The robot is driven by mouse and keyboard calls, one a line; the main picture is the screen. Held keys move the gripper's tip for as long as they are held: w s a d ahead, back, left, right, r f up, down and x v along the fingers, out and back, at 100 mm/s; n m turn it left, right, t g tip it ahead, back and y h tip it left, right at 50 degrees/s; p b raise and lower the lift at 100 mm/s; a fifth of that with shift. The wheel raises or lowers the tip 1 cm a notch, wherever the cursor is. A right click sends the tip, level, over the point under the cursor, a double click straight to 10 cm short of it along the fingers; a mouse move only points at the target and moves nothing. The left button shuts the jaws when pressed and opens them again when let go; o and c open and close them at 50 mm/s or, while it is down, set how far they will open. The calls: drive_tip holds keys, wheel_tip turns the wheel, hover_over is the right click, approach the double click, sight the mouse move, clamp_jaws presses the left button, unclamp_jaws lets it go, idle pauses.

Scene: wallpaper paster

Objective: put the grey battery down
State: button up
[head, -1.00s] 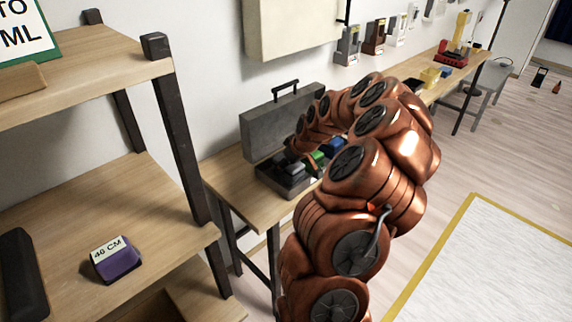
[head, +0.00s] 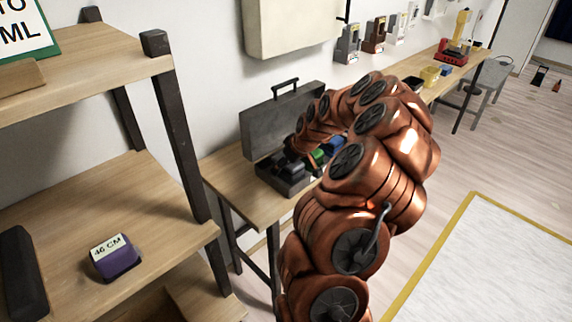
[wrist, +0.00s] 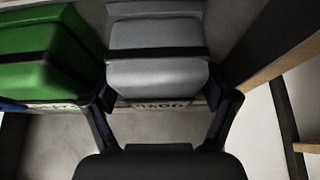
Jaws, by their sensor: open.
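The grey battery (wrist: 158,68) sits in the open grey case, beside the green battery (wrist: 45,58) in the wrist view. My gripper (wrist: 163,98) is open, with one finger at each side of the grey battery's near end. Whether the fingers touch it I cannot tell. In the head view the open case (head: 268,127) stands on a wooden table, lid up. The green battery (head: 318,157) and a blue battery (head: 336,145) show in it. My arm and gripper (head: 292,158) reach into the case from the right and largely hide the grey battery there.
A wooden shelf (head: 135,200) stands at the left, with a purple block marked 46 CM (head: 118,262) on it. A long bench (head: 440,80) with a red device (head: 452,58) runs along the wall.

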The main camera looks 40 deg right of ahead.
drive_tip(key=b+v, duration=0.1)
drive_tip(key=v, duration=0.9)
drive_tip(key=shift+d+r+b, duration=0.1)
drive_tip(key=shift+r+b, duration=0.2)
drive_tip(key=shift+v, duration=0.85)
drive_tip(key=shift+s, duration=0.1)
